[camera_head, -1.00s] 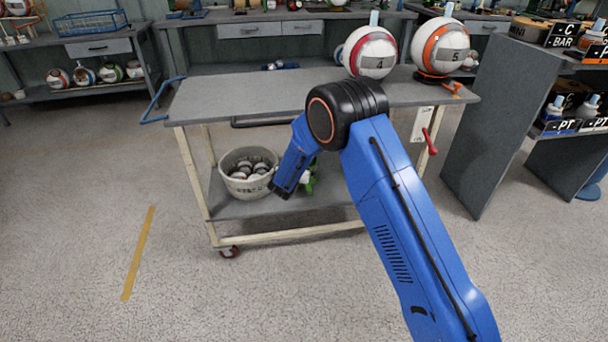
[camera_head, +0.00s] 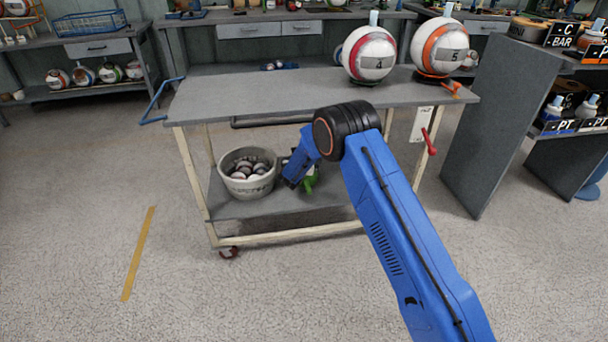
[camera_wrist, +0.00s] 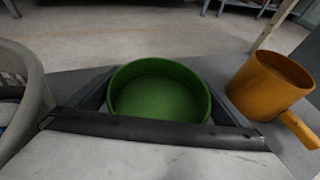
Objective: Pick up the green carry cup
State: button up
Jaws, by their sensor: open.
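The green carry cup (camera_wrist: 158,92) is an open, round, empty-looking cup in the middle of the wrist view. It stands on the cart's lower shelf, and a bit of its green shows below my wrist in the head view (camera_head: 310,184). My gripper (camera_wrist: 163,80) is open, with one dark finger on the left of the cup and one on the right. Both fingers look very close to its wall; I cannot tell if they touch. The cup's near lower side is hidden by my gripper's body. In the head view my fingers are hidden by my wrist.
An orange cup with a handle (camera_wrist: 262,88) stands close on the right. A grey bucket of balls (camera_head: 247,184) stands close on the left. The cart's grey top (camera_head: 250,98) is overhead, with balls 4 (camera_head: 369,56) and 5 (camera_head: 441,50) on it. Cart posts frame the shelf.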

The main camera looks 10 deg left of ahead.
jog(key=shift+w, duration=0.15)
jog(key=c, duration=0.8)
jog(key=shift+o, duration=0.2)
